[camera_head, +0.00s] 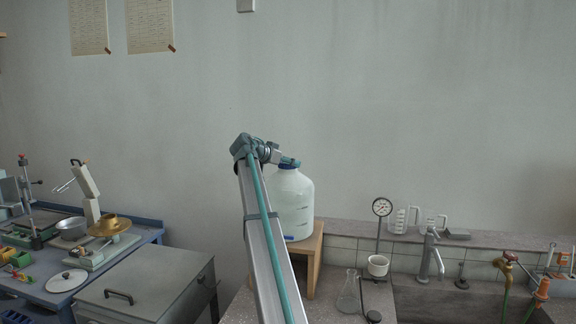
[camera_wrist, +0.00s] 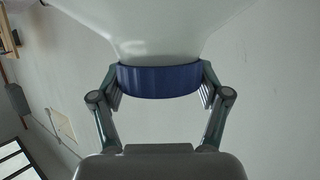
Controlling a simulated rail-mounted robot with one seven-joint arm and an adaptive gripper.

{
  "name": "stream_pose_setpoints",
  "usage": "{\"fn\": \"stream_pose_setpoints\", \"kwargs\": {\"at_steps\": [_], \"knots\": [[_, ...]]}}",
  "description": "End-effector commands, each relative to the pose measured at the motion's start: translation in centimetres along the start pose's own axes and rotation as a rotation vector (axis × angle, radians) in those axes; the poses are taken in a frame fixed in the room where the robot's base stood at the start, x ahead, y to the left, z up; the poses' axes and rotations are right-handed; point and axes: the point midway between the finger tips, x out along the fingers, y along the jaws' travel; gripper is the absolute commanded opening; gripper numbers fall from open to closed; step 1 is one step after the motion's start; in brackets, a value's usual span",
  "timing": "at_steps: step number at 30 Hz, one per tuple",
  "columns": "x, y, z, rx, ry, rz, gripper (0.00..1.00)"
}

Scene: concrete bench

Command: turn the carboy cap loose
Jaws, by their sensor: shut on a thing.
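The white carboy (camera_head: 293,200) stands upright on a small wooden stand (camera_head: 305,255) at the back of the bench. Its blue cap (camera_head: 289,165) is at the top, partly covered by my gripper (camera_head: 288,161) in the head view. In the wrist view my gripper (camera_wrist: 160,85) has one finger on each side of the blue cap (camera_wrist: 160,82) and is shut on it. The carboy's pale shoulder (camera_wrist: 150,25) widens away beyond the cap. The cap sits against the carboy neck, and I cannot tell how tight it is.
A glass flask (camera_head: 348,295) and a gauge stand (camera_head: 381,225) are to the right of the stand. Jugs (camera_head: 405,220), a tap (camera_head: 431,255) and a sink lie further right. A metal box (camera_head: 150,285) and a blue workbench (camera_head: 150,232) are at left.

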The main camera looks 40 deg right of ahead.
Motion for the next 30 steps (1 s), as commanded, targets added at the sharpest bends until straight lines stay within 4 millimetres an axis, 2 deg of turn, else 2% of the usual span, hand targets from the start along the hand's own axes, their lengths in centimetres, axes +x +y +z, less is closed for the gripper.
{"fn": "stream_pose_setpoints", "kwargs": {"at_steps": [15, 30], "knots": [[0.01, 0.24, 0.07, -0.123, 0.000, -0.298, 0.41], [-0.02, 0.01, 0.03, -0.149, -0.001, -0.359, 0.41]]}}
